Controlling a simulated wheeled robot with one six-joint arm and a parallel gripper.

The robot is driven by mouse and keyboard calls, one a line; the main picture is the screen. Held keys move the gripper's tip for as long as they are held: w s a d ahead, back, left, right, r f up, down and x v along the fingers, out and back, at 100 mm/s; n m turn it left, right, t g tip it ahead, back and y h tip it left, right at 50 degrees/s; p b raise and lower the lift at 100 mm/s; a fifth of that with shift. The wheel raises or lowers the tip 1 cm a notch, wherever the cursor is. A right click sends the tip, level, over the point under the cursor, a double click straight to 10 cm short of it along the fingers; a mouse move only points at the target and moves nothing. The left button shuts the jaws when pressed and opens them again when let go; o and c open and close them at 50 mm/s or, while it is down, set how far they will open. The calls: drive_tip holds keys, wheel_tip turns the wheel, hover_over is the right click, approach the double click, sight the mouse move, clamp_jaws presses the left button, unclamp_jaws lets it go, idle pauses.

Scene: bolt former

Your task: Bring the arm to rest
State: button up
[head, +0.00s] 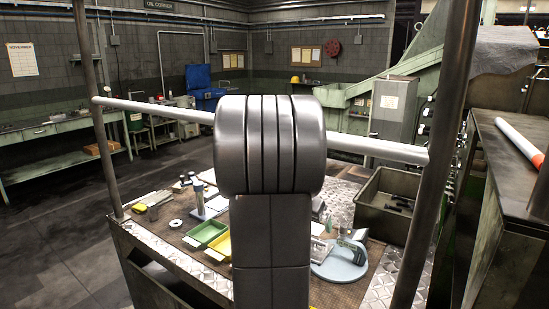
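My arm (269,240) rises in the middle of the head view, close to the camera. Its wide ribbed silver joint (268,145) is at the top, with a flat grey link below it. The arm stands in front of the workbench and hides the middle of it. My gripper is not visible, so its fingers and anything in them cannot be seen.
A metal rail (365,145) on posts crosses behind the arm joint. The bench holds a green tray (206,234), a yellow tray (218,247) and a round light-blue plate (339,262). A metal bin (370,219) stands right. Open floor (50,240) lies left.

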drive_tip(key=x, duration=0.9)
drive_tip(key=shift+w+d+f, duration=0.1)
drive_tip(key=shift+d+f, duration=0.05)
drive_tip(key=shift+f, duration=0.25)
drive_tip(key=shift+r, duration=0.25)
